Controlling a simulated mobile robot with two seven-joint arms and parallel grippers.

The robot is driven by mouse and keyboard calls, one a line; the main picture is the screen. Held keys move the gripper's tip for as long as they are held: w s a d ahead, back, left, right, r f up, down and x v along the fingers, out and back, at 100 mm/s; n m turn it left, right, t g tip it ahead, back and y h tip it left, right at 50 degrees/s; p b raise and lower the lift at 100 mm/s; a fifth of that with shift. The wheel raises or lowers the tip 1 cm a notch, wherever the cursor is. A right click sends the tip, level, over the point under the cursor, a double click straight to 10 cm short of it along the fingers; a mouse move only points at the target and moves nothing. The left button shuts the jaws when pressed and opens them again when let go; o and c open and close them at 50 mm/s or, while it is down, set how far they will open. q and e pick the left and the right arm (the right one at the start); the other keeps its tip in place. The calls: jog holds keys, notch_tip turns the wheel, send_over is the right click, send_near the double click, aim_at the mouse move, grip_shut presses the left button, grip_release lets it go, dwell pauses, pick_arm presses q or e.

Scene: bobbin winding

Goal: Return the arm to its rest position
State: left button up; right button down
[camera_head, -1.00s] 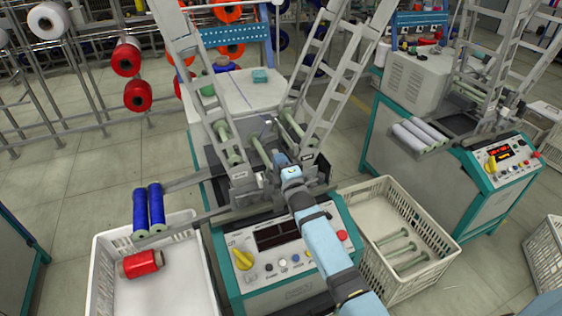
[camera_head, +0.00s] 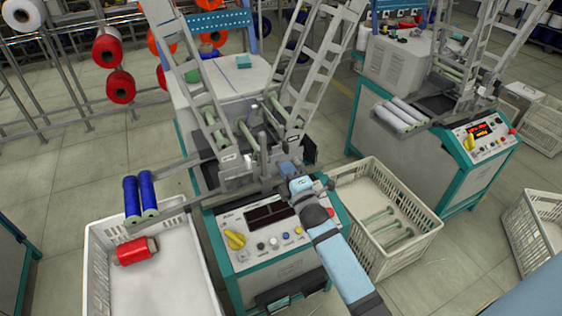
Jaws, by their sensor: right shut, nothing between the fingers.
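My right arm comes in from the bottom right, and its gripper (camera_head: 286,168) is at the front of the near winding machine (camera_head: 262,232), above the upper edge of its control panel. The gripper is small in view and shut, with nothing held. The machine's green bobbin spindles (camera_head: 245,133) lie just behind the gripper, between two slanted metal ladder racks (camera_head: 318,75). My left gripper is not in view.
A white crate (camera_head: 101,290) with a red spool (camera_head: 136,250) stands at left, below two blue spools (camera_head: 140,199) on a rail. Another crate (camera_head: 428,232) at right holds several empty green bobbins. A second machine (camera_head: 388,150) stands further right.

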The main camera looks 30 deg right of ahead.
jog(key=shift+s, duration=0.1)
dwell(0.5)
jog(key=s+a+f+m+g+y+p, duration=0.1)
jog(key=s+a+f+m+g+p, duration=0.1)
jog(key=s, duration=0.7)
jog(key=s+a+f+m+g+y+p, duration=0.1)
jog(key=s+a+f+m+g+p, duration=0.1)
jog(key=s+a+m+g+p, duration=0.2)
jog(key=s+a+f+m+g+y+p, duration=0.2)
jog(key=s+m, duration=0.6)
jog(key=s, duration=0.7)
jog(key=a+f+g+p, duration=0.1)
jog(key=a+p, duration=0.1)
jog(key=a, duration=0.1)
jog(key=shift+s+a, duration=0.25)
jog(key=shift+a, duration=0.05)
